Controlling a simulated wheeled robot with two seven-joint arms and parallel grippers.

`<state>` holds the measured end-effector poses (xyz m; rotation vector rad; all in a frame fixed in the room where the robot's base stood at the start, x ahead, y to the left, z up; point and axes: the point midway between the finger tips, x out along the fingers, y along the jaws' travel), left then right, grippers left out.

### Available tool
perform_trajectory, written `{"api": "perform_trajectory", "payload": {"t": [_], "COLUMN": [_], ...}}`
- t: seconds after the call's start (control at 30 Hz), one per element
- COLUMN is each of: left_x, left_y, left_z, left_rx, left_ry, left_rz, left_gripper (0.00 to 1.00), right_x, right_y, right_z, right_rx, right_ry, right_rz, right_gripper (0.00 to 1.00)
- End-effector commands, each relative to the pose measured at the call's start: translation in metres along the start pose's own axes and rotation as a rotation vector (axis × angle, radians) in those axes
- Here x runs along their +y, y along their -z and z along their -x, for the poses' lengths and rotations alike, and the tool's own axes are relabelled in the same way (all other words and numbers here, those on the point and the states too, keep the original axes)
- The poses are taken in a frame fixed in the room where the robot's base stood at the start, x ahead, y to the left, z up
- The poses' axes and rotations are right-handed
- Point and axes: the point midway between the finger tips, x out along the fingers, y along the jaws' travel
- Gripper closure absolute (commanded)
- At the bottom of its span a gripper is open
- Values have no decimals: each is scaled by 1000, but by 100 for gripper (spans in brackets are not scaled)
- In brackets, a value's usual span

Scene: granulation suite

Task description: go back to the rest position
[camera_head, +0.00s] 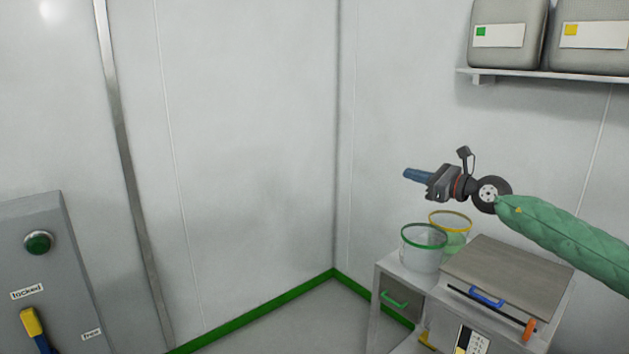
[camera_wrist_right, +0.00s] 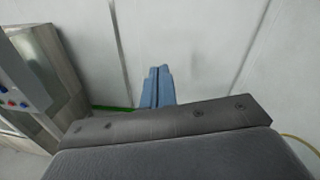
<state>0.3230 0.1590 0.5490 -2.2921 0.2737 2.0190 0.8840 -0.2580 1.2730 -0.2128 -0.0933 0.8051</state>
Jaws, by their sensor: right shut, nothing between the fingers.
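My right gripper (camera_head: 413,175) comes in from the right on a green-sleeved arm. It is raised in the air above and a little left of the buckets, with its blue fingers pointing left. In the right wrist view its blue fingers (camera_wrist_right: 157,88) are together, with nothing between them. My left gripper is not in the head view.
A bucket with a green rim (camera_head: 423,240) and one with a yellow rim (camera_head: 452,220) stand on a grey bench (camera_head: 390,266), beside a flat-lidded box (camera_head: 510,275). A shelf (camera_head: 545,73) holds two grey containers. A grey cabinet (camera_head: 62,240) stands at left.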

Motion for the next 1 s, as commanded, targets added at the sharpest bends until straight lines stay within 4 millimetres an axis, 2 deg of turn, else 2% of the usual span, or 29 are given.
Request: {"api": "perform_trajectory", "payload": {"t": [0.03,0.1,0.2,0.33,0.47,0.57,0.73,0.87,1.0], "left_x": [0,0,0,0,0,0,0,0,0], "left_y": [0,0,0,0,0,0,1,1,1], "left_z": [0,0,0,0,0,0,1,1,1], "left_rx": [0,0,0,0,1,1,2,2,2], "left_ry": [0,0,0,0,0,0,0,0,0], "left_rz": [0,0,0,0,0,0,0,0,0], "left_gripper": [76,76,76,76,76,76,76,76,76], "right_x": [-2,-8,-16,-28,-41,-47,-42,-25,5], "right_y": [-26,-59,-94,-118,-115,-91,-17,47,115], "right_z": [-3,-4,-2,4,13,18,24,28,32], "right_rx": [-90,-217,-389,-595,-779,-900,-1038,-1084,-1089], "right_ry": [27,63,109,169,243,321,501,656,827], "right_rz": [-85,-216,-420,-707,-1020,-1276,-1677,-1913,-2118], "right_gripper": [100,100,100,100,100,100,100,100,100]}}
